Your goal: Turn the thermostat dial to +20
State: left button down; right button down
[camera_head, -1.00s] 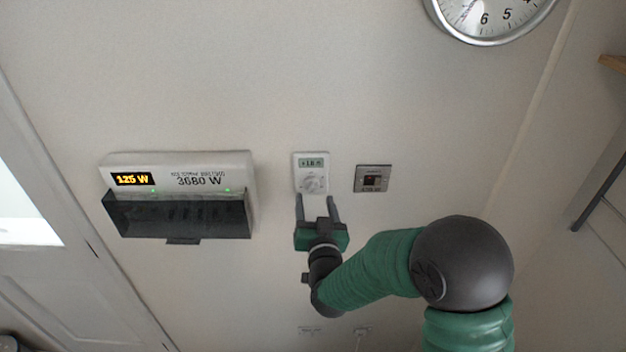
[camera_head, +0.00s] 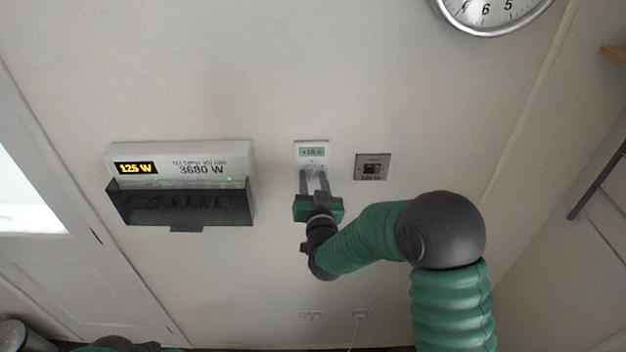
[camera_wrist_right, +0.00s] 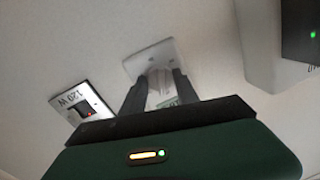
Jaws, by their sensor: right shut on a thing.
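The white thermostat (camera_head: 312,148) is on the wall in the head view, with a small display at its top that seems to read about +18; the last digits are too small to be sure of. Its round dial is mostly hidden by my fingers. My right gripper (camera_head: 313,178) reaches up from below and is shut on the dial. In the right wrist view the thermostat (camera_wrist_right: 148,60) shows behind the fingers, and the gripper (camera_wrist_right: 158,88) has one finger on each side of the pale dial (camera_wrist_right: 160,82). My left gripper is not in view.
A white power meter box (camera_head: 210,165) reading 125 W, with a dark cover, is left of the thermostat. A square switch plate (camera_head: 372,166) is close on its right. A round clock (camera_head: 490,15) hangs above right. Sockets (camera_head: 312,315) are below.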

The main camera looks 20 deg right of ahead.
jog(key=shift+f+m+b, duration=0.25)
jog(key=shift+m+b, duration=0.15)
jog(key=shift+b, duration=0.55)
jog(key=m+b, duration=0.5)
jog(key=b, duration=0.3)
jog(key=m+h+b, duration=0.1)
jog(key=m+b, duration=0.5)
jog(key=b, duration=0.3)
jog(key=m+b, duration=0.6)
jog(key=b, duration=0.2)
jog(key=shift+a+f+t+h, duration=0.25)
jog(key=shift+t+h, duration=0.15)
jog(key=shift+w+r+m+h+b, duration=0.15)
jog(key=shift+m+h+b, duration=0.15)
jog(key=shift+m+b, duration=1.05)
jog(key=c, duration=1.3)
grip_release()
jog(key=o, duration=0.4)
jog(key=shift+d+r, duration=0.1)
